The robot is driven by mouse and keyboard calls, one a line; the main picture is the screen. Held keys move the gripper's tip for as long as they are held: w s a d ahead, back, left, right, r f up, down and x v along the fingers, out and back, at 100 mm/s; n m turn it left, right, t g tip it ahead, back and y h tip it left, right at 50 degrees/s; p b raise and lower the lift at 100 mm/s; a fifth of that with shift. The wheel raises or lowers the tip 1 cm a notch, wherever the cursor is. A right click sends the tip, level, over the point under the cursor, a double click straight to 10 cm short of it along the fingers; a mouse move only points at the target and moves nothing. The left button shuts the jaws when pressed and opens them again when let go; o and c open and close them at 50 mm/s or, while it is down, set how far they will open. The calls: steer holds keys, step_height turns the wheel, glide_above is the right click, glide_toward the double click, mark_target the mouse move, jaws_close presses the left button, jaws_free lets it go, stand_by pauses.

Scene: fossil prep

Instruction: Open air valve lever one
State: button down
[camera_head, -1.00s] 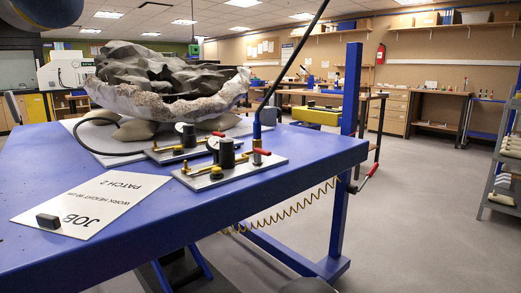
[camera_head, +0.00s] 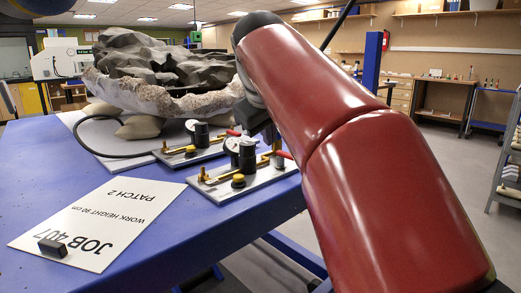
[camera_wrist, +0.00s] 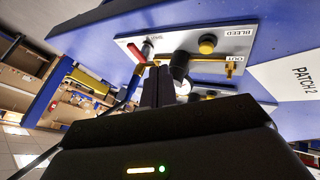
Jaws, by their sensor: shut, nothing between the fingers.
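Two valve boards stand on the blue table, each with a dial gauge, a black cylinder, a brass line and a red lever. The near board (camera_head: 213,190) has its red lever (camera_head: 283,154) just left of my arm; the far board (camera_head: 170,159) has its lever (camera_head: 233,132) behind. I cannot read which is lever one. In the wrist view, a red lever (camera_wrist: 136,52) sits at an angle to the brass line, above a blue fitting. My gripper (camera_wrist: 157,84) is shut and empty, its fingertips near that lever; contact is unclear. The head view hides the fingertips behind my arm.
A rock in a pale jacket (camera_head: 165,95) rests on sandbags behind the boards. A job card (camera_head: 95,222) with a small black block (camera_head: 52,248) lies at the front left. A black hose (camera_head: 100,148) runs along the table. A grey shelf rack (camera_head: 508,165) stands at right.

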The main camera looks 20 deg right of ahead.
steer(key=shift+w+d+r, duration=0.1)
steer(key=shift+w+r, duration=0.05)
steer(key=shift+r, duration=0.05)
steer(key=b+x, duration=0.1)
steer(key=x, duration=0.9)
steer(key=shift+f, duration=0.2)
steer(key=d, duration=0.2)
steer(key=shift+w+d+r, duration=0.2)
steer(key=shift+w+d, duration=0.05)
steer(key=shift+w, duration=0.1)
steer(key=shift+w+d, duration=0.25)
steer(key=shift+d, duration=0.4)
steer(key=shift+s, duration=0.1)
steer(key=shift+d+n, duration=0.15)
steer(key=shift+n, duration=0.15)
